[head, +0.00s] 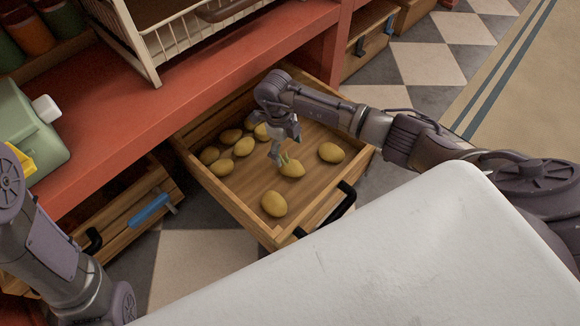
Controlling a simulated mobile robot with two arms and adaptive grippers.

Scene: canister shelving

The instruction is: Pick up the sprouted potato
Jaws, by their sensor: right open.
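My right gripper (279,157) reaches into the drawer from the right and points down.
Several plain potatoes (244,146) lie at the drawer's back left, one (331,152) to the right and one (274,204) near the front. A red shelf (200,81) with a white wire rack (180,38) stands above. A black handle (328,210) is on the drawer front.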

